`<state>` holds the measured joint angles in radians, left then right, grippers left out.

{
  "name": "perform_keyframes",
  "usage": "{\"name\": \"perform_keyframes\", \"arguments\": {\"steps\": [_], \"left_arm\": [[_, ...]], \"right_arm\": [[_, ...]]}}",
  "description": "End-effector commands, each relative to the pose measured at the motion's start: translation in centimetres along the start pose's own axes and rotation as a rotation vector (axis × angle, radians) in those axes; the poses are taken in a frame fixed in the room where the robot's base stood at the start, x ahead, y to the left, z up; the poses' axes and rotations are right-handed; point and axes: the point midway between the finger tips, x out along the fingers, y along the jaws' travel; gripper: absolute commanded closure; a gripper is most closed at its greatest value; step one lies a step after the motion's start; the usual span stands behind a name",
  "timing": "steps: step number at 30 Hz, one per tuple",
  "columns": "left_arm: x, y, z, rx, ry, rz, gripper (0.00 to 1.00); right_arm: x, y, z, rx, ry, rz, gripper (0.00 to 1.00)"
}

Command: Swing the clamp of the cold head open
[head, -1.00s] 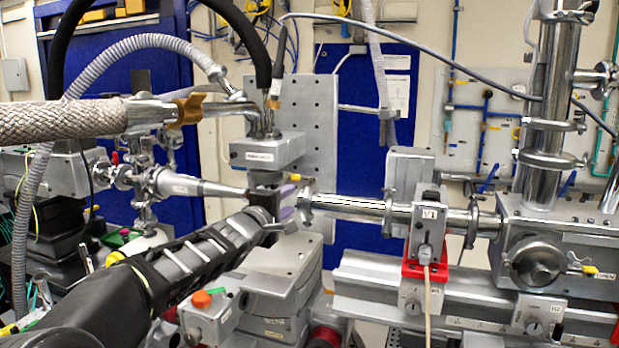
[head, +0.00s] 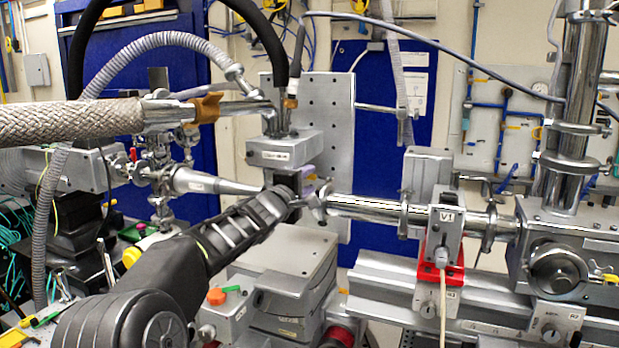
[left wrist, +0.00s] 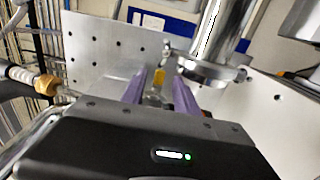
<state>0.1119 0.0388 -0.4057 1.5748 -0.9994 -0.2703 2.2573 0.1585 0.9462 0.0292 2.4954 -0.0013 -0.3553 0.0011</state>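The cold head (head: 284,149) is a grey labelled block with hoses and fittings on top, left of centre in the head view. A metal ring clamp (head: 318,203) sits around the pipe joint just right of it; a ring clamp on a shiny tube also shows in the left wrist view (left wrist: 208,72). My left gripper (head: 304,178) is beside the cold head and close to this clamp. In the left wrist view its two purple fingers (left wrist: 160,84) stand apart, with a small yellow tab (left wrist: 159,74) showing between them. I cannot tell whether they touch anything. My right gripper is out of view.
A braided hose (head: 70,122) and a black hose (head: 268,62) run above my left arm. A perforated plate (head: 335,110) stands behind the cold head. The beam pipe (head: 365,207) runs right to valve V1 (head: 443,225). A grey box with an orange button (head: 222,305) is below.

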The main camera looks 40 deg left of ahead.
Motion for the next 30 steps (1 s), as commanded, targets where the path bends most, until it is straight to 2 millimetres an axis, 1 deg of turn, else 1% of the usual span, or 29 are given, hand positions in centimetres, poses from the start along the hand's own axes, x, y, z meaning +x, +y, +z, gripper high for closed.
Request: {"name": "perform_keyframes", "arguments": {"steps": [1,3,6,14,27,30], "left_arm": [[0.7,0.1,0.0,0.001,0.000,-0.001,0.64],[1.3,0.1,0.0,0.001,0.000,0.000,0.64],[1.7,0.1,0.0,0.000,0.000,0.001,0.64],[1.8,0.0,0.0,-0.001,0.000,0.001,0.64],[1.8,0.0,0.0,-0.001,0.000,0.001,1.00],[1.8,0.0,0.0,-0.001,0.000,0.001,1.00]], "right_arm": [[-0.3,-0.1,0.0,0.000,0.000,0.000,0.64],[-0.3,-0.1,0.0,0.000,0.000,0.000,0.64],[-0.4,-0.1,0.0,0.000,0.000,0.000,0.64],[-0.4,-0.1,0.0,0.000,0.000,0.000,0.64],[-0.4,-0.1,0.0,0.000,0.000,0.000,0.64],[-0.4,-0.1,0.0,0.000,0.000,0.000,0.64]]}}
